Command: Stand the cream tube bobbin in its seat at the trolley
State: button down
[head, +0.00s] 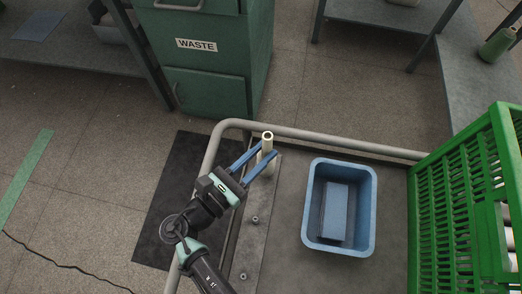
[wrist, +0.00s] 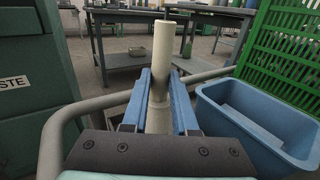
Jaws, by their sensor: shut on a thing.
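The cream tube bobbin (head: 267,141) stands upright at the far left corner of the trolley (head: 284,225). My gripper (head: 267,153) is shut on it, with one blue finger on each side. In the wrist view the bobbin (wrist: 163,48) rises between the fingers (wrist: 160,78), its upper part clear of them. A narrow plate (head: 250,245) runs along the trolley's left side, with small pegs (head: 255,219) showing nearer to me. The bobbin's foot and whatever is under it are hidden, so I cannot tell whether it is seated.
A blue bin (head: 312,205) with a box inside stands right of the plate. A green crate (head: 440,215) stands at the trolley's right. A grey rail (head: 330,137) edges the trolley. A green waste cabinet (head: 205,80) stands beyond it, with benches (head: 375,12) farther off.

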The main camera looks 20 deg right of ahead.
jog(key=shift+f, duration=0.2)
jog(key=c, duration=0.6)
grip_release()
jog(key=v, duration=1.3)
jog(key=shift+p, duration=0.45)
